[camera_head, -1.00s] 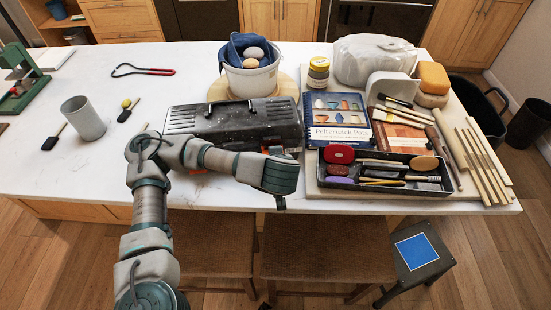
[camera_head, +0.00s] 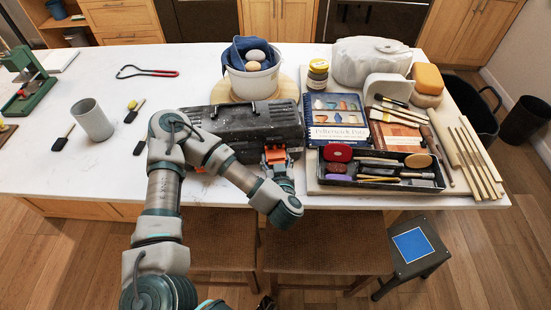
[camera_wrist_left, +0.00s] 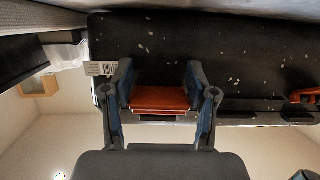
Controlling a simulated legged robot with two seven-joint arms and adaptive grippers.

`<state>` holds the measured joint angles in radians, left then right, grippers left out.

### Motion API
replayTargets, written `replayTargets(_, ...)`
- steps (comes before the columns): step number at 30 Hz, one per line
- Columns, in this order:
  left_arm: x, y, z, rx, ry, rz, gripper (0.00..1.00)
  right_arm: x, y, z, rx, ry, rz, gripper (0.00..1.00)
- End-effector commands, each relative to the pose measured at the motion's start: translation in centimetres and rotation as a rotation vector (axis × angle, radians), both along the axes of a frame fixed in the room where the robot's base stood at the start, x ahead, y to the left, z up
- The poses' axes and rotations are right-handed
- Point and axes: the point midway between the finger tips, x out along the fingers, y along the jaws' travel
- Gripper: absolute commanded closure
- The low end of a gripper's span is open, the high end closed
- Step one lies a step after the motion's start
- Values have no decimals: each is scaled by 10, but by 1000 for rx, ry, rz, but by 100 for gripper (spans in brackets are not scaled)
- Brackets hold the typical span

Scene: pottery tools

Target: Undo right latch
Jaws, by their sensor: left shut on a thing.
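The dark, paint-specked toolbox (camera_head: 235,122) sits closed near the front edge of the white counter. Its right latch (camera_head: 270,156) is orange, on the front face. My left gripper (camera_head: 279,157) is at that latch, with its arm bent in front of the box. In the left wrist view, the two fingers (camera_wrist_left: 159,95) stand either side of the orange latch (camera_wrist_left: 159,100) and are shut on it. The other orange latch (camera_wrist_left: 304,96) shows at the right edge of that view, apart from the gripper. My right gripper is not in view.
A black tray of pottery tools (camera_head: 397,182) lies close to the right of the gripper. A blue-covered book (camera_head: 336,128) is behind it. A white bucket (camera_head: 253,80) stands behind the toolbox. Stools (camera_head: 316,238) stand below the counter's front edge. The counter's left part has free room.

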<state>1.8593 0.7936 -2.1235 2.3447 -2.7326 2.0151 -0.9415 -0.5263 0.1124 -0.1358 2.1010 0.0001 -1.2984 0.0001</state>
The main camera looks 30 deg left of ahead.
Motion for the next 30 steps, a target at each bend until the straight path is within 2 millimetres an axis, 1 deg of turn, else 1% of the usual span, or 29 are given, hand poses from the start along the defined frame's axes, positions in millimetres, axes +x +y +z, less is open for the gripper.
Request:
replayTargets(8, 0, 0, 1, 0, -4, 2, 77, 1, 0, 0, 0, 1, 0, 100)
replayTargets(9, 0, 0, 1, 0, -4, 2, 32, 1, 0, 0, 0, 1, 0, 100)
replayTargets(11, 0, 0, 1, 0, -3, 2, 17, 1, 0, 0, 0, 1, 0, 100)
replayTargets(12, 0, 0, 1, 0, -3, 2, 15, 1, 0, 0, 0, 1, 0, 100)
replayTargets(22, 0, -1, 0, -2, 0, -1, 15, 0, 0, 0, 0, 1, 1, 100)
replayTargets(26, -3, -8, 2, -5, 1, -12, 15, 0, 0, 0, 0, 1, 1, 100)
replayTargets(30, -12, -16, 7, -1, 0, -12, 15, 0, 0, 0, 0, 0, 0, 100)
